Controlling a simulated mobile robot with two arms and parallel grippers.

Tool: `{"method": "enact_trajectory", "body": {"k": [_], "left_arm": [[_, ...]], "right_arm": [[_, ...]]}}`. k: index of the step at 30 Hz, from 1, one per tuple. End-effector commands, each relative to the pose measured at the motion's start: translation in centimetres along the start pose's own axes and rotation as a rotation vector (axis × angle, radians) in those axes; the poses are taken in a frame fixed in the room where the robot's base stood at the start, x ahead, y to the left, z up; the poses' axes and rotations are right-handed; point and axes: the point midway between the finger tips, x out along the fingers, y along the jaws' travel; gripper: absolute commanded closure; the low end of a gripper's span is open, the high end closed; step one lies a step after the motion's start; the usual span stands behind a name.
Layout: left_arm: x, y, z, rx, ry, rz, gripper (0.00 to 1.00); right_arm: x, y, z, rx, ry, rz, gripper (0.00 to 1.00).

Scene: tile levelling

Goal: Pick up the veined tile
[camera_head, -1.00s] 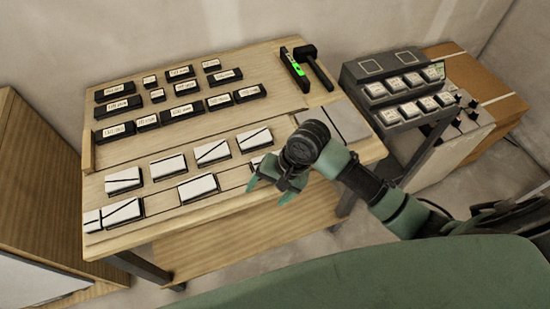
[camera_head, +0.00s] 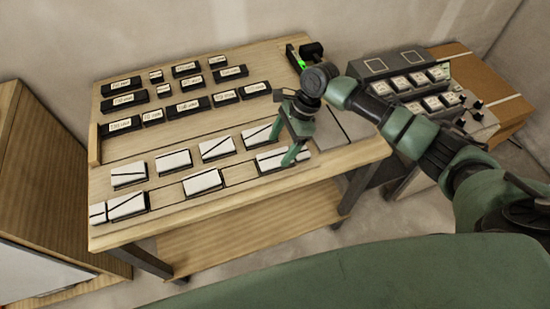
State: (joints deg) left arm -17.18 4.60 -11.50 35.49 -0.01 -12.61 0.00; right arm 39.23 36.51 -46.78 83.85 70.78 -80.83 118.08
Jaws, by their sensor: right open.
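Several white tiles lie on dark bases in two rows on the front of the wooden bench (camera_head: 235,199). Most carry a dark line like a vein: a front-left tile (camera_head: 127,206), a front-middle tile (camera_head: 202,182), a back-row tile (camera_head: 217,147) and the rightmost back-row tile (camera_head: 255,136). I cannot tell which one the task means. My right gripper (camera_head: 294,157) is open and points down at the right end of the front-right tile (camera_head: 270,161), partly hiding it. I cannot tell whether it touches. My left gripper is not in view.
Black labelled blocks (camera_head: 187,106) stand in rows at the back of the bench. A green-lit level (camera_head: 302,65) and a black mallet (camera_head: 312,49) lie at the back right, partly behind my right arm. A grey rack (camera_head: 400,95) stands to the right.

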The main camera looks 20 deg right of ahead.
Motion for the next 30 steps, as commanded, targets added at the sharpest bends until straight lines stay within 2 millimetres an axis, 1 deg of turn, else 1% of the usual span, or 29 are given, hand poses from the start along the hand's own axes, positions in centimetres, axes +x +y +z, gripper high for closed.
{"method": "enact_trajectory", "body": {"k": [1,3,6,9,20,30], "left_arm": [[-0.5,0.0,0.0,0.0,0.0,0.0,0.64],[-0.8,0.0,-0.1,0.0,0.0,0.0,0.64],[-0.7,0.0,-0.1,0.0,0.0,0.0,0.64],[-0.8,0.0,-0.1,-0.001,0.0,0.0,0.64],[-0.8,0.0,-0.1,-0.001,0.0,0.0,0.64],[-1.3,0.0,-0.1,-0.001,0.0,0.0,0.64]], "right_arm": [[0.7,0.3,0.0,0.002,0.001,0.004,0.24],[1.8,0.5,-0.1,0.001,0.002,0.003,0.24],[3.2,0.4,0.0,0.0,0.0,0.002,0.24],[3.9,0.4,-0.1,0.0,0.001,-0.001,0.24],[4.0,0.4,-0.1,-0.001,0.001,-0.001,0.24],[4.2,0.4,-0.1,-0.001,0.001,0.0,0.24]]}}
